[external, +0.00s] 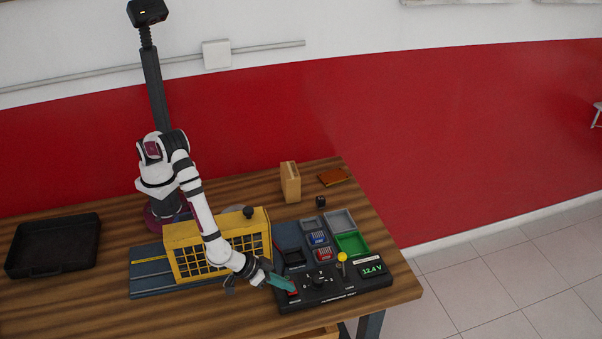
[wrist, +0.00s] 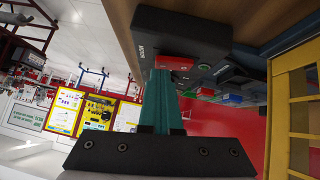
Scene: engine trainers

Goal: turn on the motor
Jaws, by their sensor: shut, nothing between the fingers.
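The motor switch is a red rocker (wrist: 174,62) on the black control panel, beside a white label that appears to read MOTOR (wrist: 141,51) in the wrist view. The black control panel (external: 335,297) lies at the right front of the table. My gripper (external: 292,288) has teal fingers, shut and empty, pointing down at the panel's left end. In the wrist view the fingertips (wrist: 162,72) are right at the red rocker and cover part of its near side. I cannot tell whether they touch it, or which way the rocker is tipped.
The panel also carries a black rotary knob (external: 319,281), a yellow-topped lever (external: 342,257) and a green 12.4 V display (external: 372,269). Blue, red and green bins (external: 352,243) stand behind it. A yellow guard cage (external: 190,262) is left of my gripper. A black tray (external: 55,270) is far left.

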